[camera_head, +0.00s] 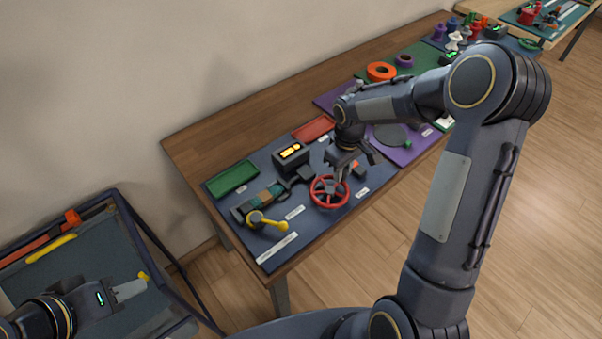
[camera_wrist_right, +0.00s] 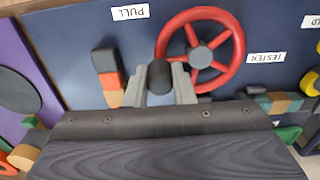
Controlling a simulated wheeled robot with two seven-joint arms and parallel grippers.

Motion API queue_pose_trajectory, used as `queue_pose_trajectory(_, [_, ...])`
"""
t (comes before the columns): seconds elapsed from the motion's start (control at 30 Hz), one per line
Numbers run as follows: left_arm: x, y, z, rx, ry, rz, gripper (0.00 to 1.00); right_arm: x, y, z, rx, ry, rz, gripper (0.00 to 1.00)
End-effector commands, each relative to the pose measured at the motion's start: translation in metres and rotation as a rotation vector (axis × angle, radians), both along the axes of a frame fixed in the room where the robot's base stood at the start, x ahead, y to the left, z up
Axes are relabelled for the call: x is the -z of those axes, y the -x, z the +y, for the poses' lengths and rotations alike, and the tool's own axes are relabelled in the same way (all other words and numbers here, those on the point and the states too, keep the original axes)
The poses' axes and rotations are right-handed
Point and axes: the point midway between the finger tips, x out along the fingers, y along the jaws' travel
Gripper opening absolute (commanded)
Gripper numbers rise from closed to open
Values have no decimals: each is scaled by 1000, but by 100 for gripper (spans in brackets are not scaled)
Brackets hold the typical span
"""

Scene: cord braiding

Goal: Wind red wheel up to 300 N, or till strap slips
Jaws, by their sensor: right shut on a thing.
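The red wheel (camera_head: 329,191) lies on the blue board at the table's front; it also shows in the right wrist view (camera_wrist_right: 235,48) with spokes and a grey hub. My right gripper (camera_head: 342,172) is over the wheel's far side. In the wrist view its fingers are shut around a dark upright knob (camera_wrist_right: 159,77) at the wheel's rim. The tester's display (camera_head: 290,151) is lit yellow, its figures too small to read. A banded strap or cord piece (camera_head: 266,195) lies beside the yellow lever.
A yellow lever (camera_head: 268,221), green tray (camera_head: 232,178) and red tray (camera_head: 313,128) share the blue board (camera_head: 262,242). A black and orange block (camera_wrist_right: 108,75) stands near the right gripper. Purple and green boards with spools continue along the table. The cart (camera_head: 95,262) stands apart at left.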

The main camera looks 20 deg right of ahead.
Motion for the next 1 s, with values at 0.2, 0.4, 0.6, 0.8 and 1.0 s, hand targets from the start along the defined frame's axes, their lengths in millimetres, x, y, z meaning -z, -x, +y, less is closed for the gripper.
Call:
queue_pose_trajectory(0.2, [0,0,0,0,0,0,36,0,0,-1,1,1,1,39])
queue_pose_trajectory(0.4, [0,0,0,0,0,0,36,0,0,0,0,0,0,48])
queue_pose_trajectory(0.6, [0,0,0,0,0,0,36,-4,-1,0,0,0,-3,48])
queue_pose_trajectory(0.8, [3,0,0,0,0,0,36,-35,-1,0,0,0,-5,48])
queue_pose_trajectory(1.0, [4,0,0,0,0,0,36,-66,-1,0,0,1,-4,48])
